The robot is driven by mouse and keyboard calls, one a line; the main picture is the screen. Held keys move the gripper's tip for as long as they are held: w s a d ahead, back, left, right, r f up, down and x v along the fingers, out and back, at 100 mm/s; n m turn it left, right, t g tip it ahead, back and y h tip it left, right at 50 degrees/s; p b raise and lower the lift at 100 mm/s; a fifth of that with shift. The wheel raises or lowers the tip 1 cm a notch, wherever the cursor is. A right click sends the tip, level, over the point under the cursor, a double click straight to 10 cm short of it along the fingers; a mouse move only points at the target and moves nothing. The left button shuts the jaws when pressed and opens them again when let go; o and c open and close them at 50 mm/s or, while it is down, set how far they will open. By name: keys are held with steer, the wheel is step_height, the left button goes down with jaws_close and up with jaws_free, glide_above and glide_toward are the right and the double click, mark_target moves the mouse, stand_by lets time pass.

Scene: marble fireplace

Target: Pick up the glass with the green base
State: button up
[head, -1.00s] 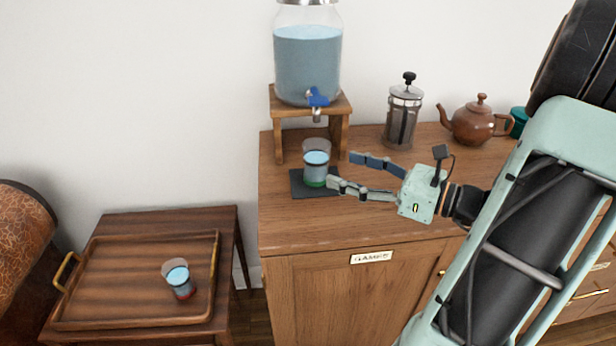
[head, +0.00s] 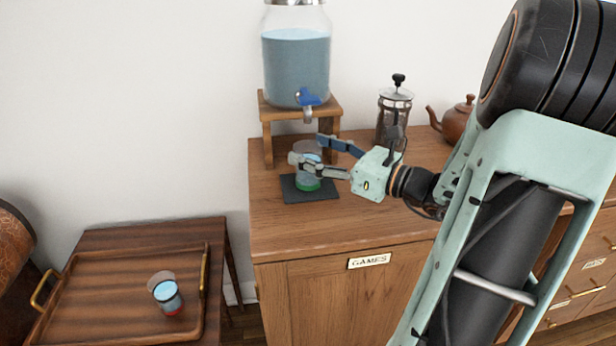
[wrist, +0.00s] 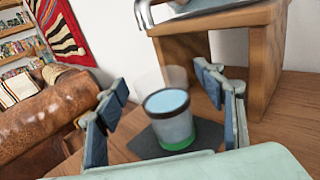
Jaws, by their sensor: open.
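The glass with the green base (head: 308,183) stands upright on a dark square mat (head: 320,195) on the wooden cabinet, below the dispenser's tap. It holds pale blue liquid. In the wrist view the glass (wrist: 170,120) stands between my two fingers, with space visible on both sides. My gripper (head: 306,150) is open, reaching in from the right at the height of the glass, one finger passing in front of it and hiding its middle. In the wrist view my gripper (wrist: 165,108) shows both blue-padded fingers apart.
A water dispenser (head: 296,65) sits on a wooden stand (head: 268,115) just behind the glass. A French press (head: 393,112) and a brown teapot (head: 455,122) are further right. A second glass, red-based (head: 166,293), stands on a tray (head: 105,300) on the lower left table.

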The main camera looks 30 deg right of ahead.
steer(key=shift+x, duration=0.8)
jaws_close()
